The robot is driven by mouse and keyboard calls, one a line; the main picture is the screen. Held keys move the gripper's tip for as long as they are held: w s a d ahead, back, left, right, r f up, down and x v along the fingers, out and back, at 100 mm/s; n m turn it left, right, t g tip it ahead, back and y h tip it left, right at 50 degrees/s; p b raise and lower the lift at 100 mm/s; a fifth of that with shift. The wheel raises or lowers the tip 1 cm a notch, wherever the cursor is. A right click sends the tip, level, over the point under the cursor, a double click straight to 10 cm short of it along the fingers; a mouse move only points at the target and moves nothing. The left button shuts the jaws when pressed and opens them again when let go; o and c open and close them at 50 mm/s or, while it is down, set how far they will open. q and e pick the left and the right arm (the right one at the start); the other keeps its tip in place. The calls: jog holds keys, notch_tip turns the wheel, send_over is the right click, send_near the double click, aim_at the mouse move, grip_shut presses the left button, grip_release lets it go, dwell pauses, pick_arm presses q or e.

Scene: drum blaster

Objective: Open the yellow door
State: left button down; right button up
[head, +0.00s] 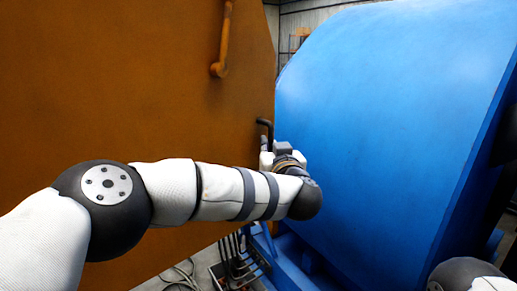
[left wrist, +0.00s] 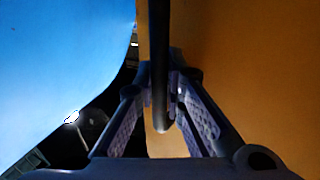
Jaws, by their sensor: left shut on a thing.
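The yellow door (head: 120,90) looks orange-brown and fills the left of the head view; it is at the right of the left wrist view (left wrist: 240,60). A dark bar handle (head: 265,125) stands at its right edge. My left gripper (head: 268,150) is at this edge, partly hidden by my own wrist. In the left wrist view the fingers (left wrist: 160,95) are shut on the dark handle (left wrist: 158,50), one on each side. My right gripper is not in view; only a bit of my right arm shows at the bottom right.
A large blue curved housing (head: 390,120) stands right of the door, close to my left wrist. A curved yellow handle (head: 220,60) is fixed high on the door. Several dark levers (head: 238,258) stand below my left forearm, with cables (head: 182,275) on the floor.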

pick_arm(q)
jog(key=shift+w+a+f, duration=0.2)
jog(key=shift+f, duration=0.05)
jog(key=c, duration=1.9)
grip_release()
jog(key=shift+r, duration=0.1)
jog(key=shift+s+d, duration=0.1)
jog(key=shift+s, duration=0.1)
jog(key=s, duration=0.3)
jog(key=s+d, duration=0.1)
jog(key=s, duration=0.3)
jog(key=s+d, duration=0.1)
jog(key=s, duration=0.3)
jog(key=shift+s+d, duration=0.1)
jog(key=shift+s, duration=0.15)
